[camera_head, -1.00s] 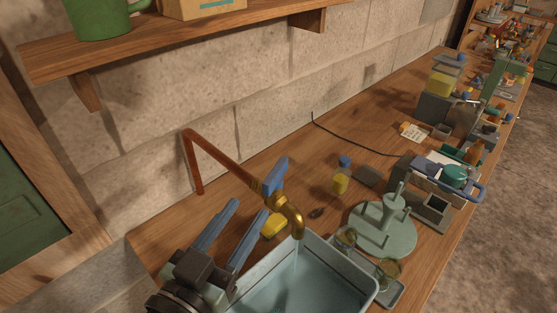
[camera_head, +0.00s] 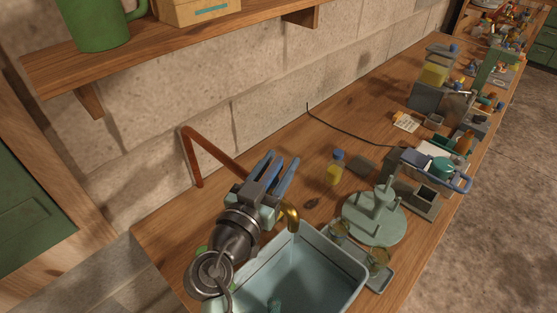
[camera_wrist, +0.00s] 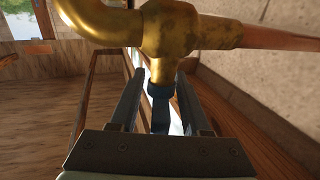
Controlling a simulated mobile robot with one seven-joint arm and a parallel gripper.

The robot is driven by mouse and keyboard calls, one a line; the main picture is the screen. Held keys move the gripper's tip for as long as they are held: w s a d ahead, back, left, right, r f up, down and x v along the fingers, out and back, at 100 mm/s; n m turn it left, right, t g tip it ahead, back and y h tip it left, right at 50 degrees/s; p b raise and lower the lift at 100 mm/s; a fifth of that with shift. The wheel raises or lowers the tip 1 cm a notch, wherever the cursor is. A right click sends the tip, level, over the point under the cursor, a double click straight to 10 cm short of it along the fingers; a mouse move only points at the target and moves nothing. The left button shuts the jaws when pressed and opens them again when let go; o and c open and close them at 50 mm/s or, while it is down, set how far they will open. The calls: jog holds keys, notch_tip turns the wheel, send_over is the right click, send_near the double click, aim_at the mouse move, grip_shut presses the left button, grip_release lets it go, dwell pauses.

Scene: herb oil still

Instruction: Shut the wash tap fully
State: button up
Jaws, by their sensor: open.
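The brass wash tap (camera_wrist: 170,28) fills the top of the wrist view on a copper pipe (camera_wrist: 275,38). Its spout (camera_head: 290,217) shows in the head view over the pale blue basin (camera_head: 330,255). A dark blue lever (camera_wrist: 161,108) hangs down from the tap body in the wrist view. My gripper (camera_head: 277,164) is open at the tap, and in the wrist view its two fingers (camera_wrist: 160,92) stand either side of the lever, with gaps visible. My gripper hides most of the tap body and lever in the head view. I cannot tell whether water runs.
A copper pipe (camera_head: 187,160) rises behind my gripper near the stone wall. A yellow bottle with a blue cap (camera_head: 335,171) and a pale green stand (camera_head: 375,218) are to the right. A wooden shelf (camera_head: 150,47) with a green mug (camera_head: 93,26) hangs above.

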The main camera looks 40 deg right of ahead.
grip_shut()
jog(key=shift+f+b, duration=0.1)
jog(key=shift+b, duration=0.25)
jog(key=g+b, duration=0.1)
jog(key=b, duration=0.1)
jog(key=shift+f+m+h+b, duration=0.2)
jog(key=shift+m+h+b, duration=0.1)
jog(key=shift+m, duration=0.1)
jog(key=shift+s+m+g+h+b, duration=0.1)
jog(key=shift+m+g+h+b, duration=0.3)
jog(key=shift+g+b, duration=0.65)
jog(key=shift+s+d+r+m+g+h+b, duration=0.1)
jog(key=shift+s+r+m+g+h+b, duration=0.1)
jog(key=shift+m+g+b, duration=0.85)
jog(key=shift+s+d+r+m+g+h+b, duration=0.1)
jog(key=shift+s+m+g+b, duration=0.2)
jog(key=shift+g+b, duration=0.8)
jog(key=shift+w+t+b, duration=0.1)
jog(key=shift+t+b, duration=0.2)
jog(key=shift+t, duration=0.1)
grip_release()
